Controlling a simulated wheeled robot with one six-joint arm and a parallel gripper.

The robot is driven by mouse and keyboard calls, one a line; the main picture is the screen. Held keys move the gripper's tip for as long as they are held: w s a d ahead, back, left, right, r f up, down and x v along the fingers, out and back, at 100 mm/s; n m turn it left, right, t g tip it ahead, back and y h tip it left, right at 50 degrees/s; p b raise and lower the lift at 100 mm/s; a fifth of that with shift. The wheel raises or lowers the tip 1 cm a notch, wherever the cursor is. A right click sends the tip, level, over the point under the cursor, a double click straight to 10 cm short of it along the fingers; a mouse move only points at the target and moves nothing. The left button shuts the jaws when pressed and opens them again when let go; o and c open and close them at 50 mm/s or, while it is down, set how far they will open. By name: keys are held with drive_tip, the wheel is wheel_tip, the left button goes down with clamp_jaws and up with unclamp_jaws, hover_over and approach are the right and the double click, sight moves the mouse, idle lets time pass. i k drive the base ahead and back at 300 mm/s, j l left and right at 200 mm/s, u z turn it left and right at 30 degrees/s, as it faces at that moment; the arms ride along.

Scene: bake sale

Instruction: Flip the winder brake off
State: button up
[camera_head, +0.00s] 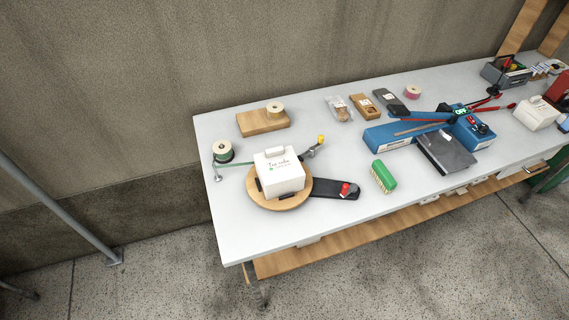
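The winder stands on the left part of the white table. Its round wooden turntable (301,199) carries a white box (279,172) with writing on top. A dark base arm (331,188) reaches out to the right from under the turntable. A small red knob or lever (346,188) sits on that arm. A grey lever with a yellow tip (320,140) stands behind the box to the right. I cannot tell for sure which of these is the brake, or its position. A green ribbon (237,164) runs from a spool (223,151) toward the box. My gripper is not in view.
A green brush (383,177) lies right of the base arm. A wooden block (257,122) with a roll (274,109) is behind. A blue sealer (392,136) with red-handled lever and a dark pad (445,152) fill the right. The table's (230,233) front left is clear.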

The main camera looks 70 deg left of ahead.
sight(311, 152)
drive_tip(key=j+u, duration=0.3)
drive_tip(key=i+j+u, duration=0.3)
drive_tip(key=j+u, duration=0.3)
drive_tip(key=j, duration=0.2)
